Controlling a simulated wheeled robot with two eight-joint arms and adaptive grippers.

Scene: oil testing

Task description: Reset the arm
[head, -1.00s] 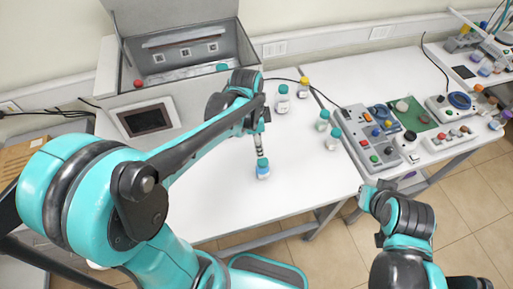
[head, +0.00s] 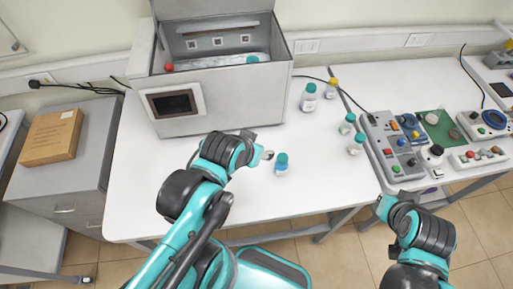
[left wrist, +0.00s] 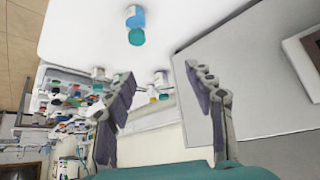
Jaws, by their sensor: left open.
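My left gripper (head: 262,146) is above the white table, behind and left of a small bottle with a blue label and teal cap (head: 281,165). The bottle stands upright on the table, apart from the gripper. In the left wrist view the fingers (left wrist: 160,78) are spread wide with nothing between them, and the bottle (left wrist: 136,24) shows beyond them at the top.
An open grey machine (head: 215,105) with a dark screen stands at the back left, with red and teal caps showing inside. Several other bottles, including a taller teal-capped one (head: 308,100), stand right of the middle. Button panels (head: 392,150) are farther right. The front left of the table (head: 150,205) is clear.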

